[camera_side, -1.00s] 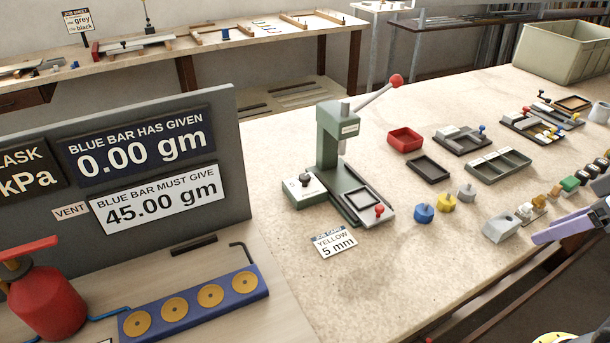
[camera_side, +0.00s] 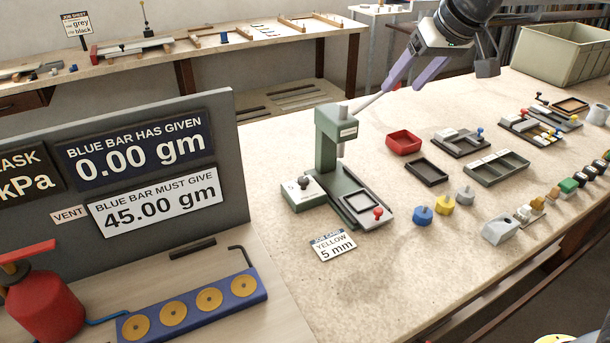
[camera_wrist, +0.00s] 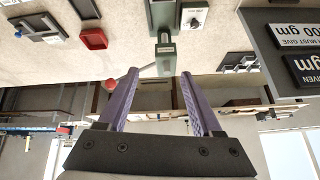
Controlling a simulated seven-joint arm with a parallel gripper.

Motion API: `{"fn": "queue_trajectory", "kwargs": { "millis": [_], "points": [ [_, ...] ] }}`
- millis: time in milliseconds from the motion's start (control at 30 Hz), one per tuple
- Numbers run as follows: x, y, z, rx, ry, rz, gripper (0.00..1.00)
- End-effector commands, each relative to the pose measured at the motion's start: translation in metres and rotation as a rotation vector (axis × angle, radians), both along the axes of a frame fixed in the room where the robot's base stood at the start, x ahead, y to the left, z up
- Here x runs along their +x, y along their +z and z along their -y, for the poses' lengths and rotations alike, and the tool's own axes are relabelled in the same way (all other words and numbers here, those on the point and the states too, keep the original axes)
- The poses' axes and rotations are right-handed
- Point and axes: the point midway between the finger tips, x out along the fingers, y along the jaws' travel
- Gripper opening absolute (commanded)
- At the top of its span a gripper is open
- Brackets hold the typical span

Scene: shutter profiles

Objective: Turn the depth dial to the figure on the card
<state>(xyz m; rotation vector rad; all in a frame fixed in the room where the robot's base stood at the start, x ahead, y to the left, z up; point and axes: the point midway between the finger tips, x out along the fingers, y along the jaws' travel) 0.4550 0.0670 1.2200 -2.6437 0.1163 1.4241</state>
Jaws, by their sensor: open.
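The depth dial is a dark knob (camera_side: 304,180) on a pale plate at the left of the green press (camera_side: 327,150). In the wrist view the dial (camera_wrist: 194,21) is at the top, its figures too small to read. The job card (camera_side: 334,246) in front of the press reads "YELLOW 5 mm". My gripper (camera_side: 402,89) is open, with purple fingers, high behind and right of the press near its lever. In the wrist view my gripper (camera_wrist: 158,75) shows nothing held.
A small tray with a red knob (camera_side: 378,213) is at the press's foot. Blue (camera_side: 423,215), yellow (camera_side: 445,203) and grey knobs stand to its right. A red bin (camera_side: 404,141) and dark trays lie behind. The display board (camera_side: 240,160) stands left.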

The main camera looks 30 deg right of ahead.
Motion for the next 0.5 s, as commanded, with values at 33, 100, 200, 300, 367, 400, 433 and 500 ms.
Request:
{"fn": "queue_trajectory", "kwargs": {
  "millis": [33, 100, 200, 300, 367, 400, 433, 500],
  "points": [
    [0.023, -0.012, -0.014, -0.003, 0.012, -0.018, 0.67],
    [0.048, -0.028, -0.033, -0.010, 0.028, -0.036, 0.67],
    [0.078, -0.056, -0.059, -0.024, 0.056, -0.067, 0.67],
    [0.097, -0.087, -0.082, -0.041, 0.088, -0.103, 0.67],
    [0.103, -0.105, -0.094, -0.049, 0.105, -0.126, 0.67],
    [0.106, -0.116, -0.100, -0.055, 0.113, -0.143, 0.67],
    [0.106, -0.124, -0.103, -0.059, 0.119, -0.155, 0.67],
    [0.106, -0.138, -0.110, -0.066, 0.129, -0.178, 0.67]
  ]
}}
